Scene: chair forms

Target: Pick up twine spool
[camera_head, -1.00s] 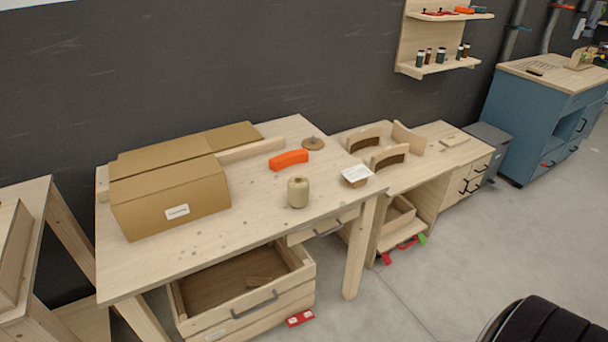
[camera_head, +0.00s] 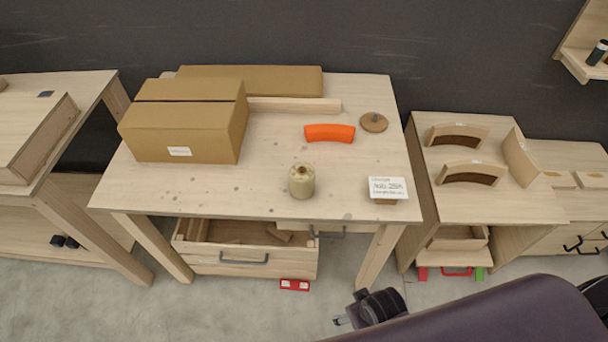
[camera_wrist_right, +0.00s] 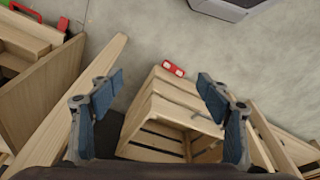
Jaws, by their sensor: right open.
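The twine spool (camera_head: 302,181) is a pale beige, jar-shaped roll. It stands upright near the front edge of the wooden table (camera_head: 220,190), right of the middle, with nothing touching it. My right gripper (camera_wrist_right: 160,94) is open and empty in the right wrist view, its two blue-grey fingers wide apart above an open wooden drawer (camera_wrist_right: 165,140). In the head view my right arm comes in from the lower right, below the table's front edge and away from the spool. The spool does not show in the wrist view. My left gripper is not in view.
A cardboard box (camera_head: 190,125) stands left on the table. An orange curved piece (camera_head: 330,133) and a brown disc (camera_head: 374,122) lie behind the spool. A small label card (camera_head: 388,188) stands to its right. The tabletop around the spool is clear.

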